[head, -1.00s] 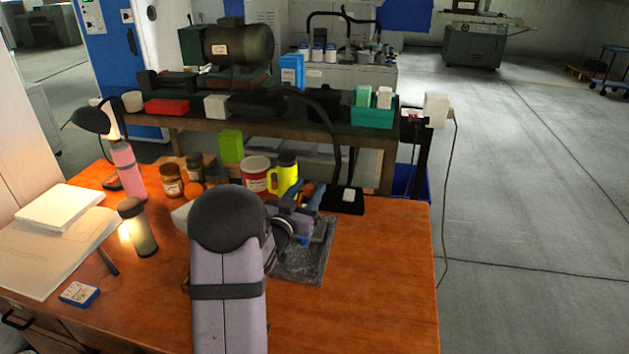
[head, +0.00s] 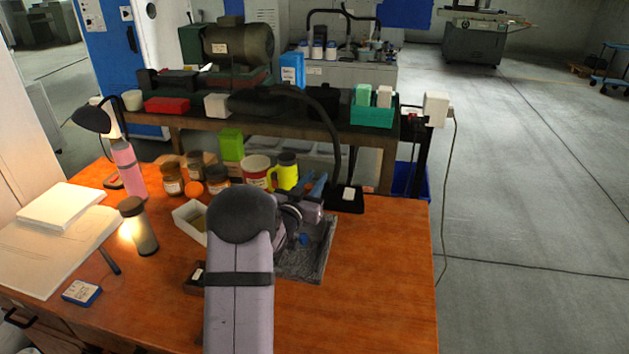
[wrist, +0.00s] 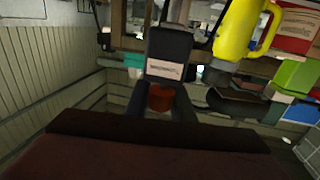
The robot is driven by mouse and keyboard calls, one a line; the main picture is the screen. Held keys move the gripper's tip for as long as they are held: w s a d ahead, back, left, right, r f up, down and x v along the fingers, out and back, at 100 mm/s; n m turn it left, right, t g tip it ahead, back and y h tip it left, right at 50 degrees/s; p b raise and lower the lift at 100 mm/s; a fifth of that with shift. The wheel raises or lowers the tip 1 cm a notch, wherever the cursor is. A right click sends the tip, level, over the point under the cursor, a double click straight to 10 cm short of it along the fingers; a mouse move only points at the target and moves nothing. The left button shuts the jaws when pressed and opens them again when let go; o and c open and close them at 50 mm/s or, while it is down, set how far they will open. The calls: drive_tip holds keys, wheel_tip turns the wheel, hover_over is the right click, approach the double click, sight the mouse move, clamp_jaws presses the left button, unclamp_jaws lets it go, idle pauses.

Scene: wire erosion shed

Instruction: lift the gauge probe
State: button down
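In the head view my gripper (head: 318,186) is beyond my wrist, over the back of a dark grey plate (head: 318,262) on the orange-brown bench. My arm hides much of it, and only bluish finger parts show. In the wrist view two dark bluish fingers flank a reddish-brown cylinder (wrist: 161,97). A dark block with a white label (wrist: 165,68) shows just above it. I cannot tell whether the fingers touch either thing. I cannot make out for certain which thing is the gauge probe. A small blue round part (head: 305,240) shows low over the plate.
A black lamp base (head: 345,204) is close on the right. An open white box (head: 186,214) is left of my arm. The bench's right front is clear.

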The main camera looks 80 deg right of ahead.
drive_tip(key=shift+r+p, duration=0.4)
drive_tip(key=shift+r, duration=0.95)
drive_tip(key=c, duration=1.5)
unclamp_jaws()
drive_tip(key=shift+r, duration=0.1)
drive_tip(key=shift+w+a, duration=0.1)
drive_tip(key=shift+a, duration=0.3)
drive_tip(key=shift+w+a+b, duration=0.25)
drive_tip(key=shift+a+b, duration=0.15)
drive_tip(key=shift+a, duration=1.25)
drive_tip(key=shift+w+a+b, duration=0.2)
drive_tip(key=shift+a+b, duration=0.2)
drive_tip(key=shift+a, duration=1.2)
